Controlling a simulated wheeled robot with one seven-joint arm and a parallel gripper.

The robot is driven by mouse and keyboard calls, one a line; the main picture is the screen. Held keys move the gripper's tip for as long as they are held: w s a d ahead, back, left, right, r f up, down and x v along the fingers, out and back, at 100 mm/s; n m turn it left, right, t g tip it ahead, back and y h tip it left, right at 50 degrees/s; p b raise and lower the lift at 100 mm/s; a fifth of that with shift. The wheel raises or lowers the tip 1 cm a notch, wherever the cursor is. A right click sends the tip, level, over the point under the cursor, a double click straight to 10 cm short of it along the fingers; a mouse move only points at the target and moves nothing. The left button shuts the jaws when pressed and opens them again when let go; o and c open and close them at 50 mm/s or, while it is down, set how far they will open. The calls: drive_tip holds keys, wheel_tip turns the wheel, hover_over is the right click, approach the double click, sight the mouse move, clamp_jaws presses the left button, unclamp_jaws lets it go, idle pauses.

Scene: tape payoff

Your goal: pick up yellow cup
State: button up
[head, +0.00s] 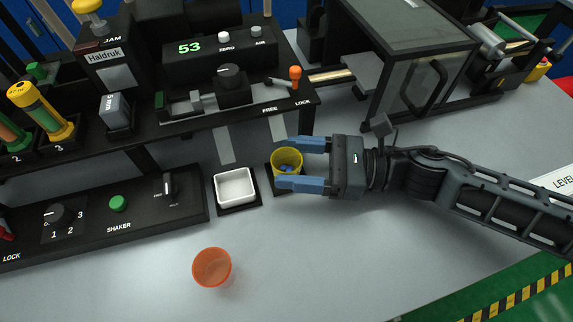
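The yellow cup (287,155) stands upright on a small black pad (284,190), with some blue pieces inside it. My gripper (296,163) comes in from the right, its two blue fingers pointing left. One finger lies at the far side of the cup and the other at the near side, so the cup sits between them. The fingers are spread apart. A gap to the near finger is hard to judge, and I cannot tell whether either finger touches the cup. The near finger hides part of the cup's lower side.
A white square tray (235,186) sits just left of the cup. An orange cup (211,267) stands in the open front area. Behind is a black console with an orange-tipped lever (295,73). A glass-sided box (412,80) stands back right. The grey surface front right is clear.

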drive_tip(key=c, duration=0.8)
drive_tip(key=shift+r, duration=0.15)
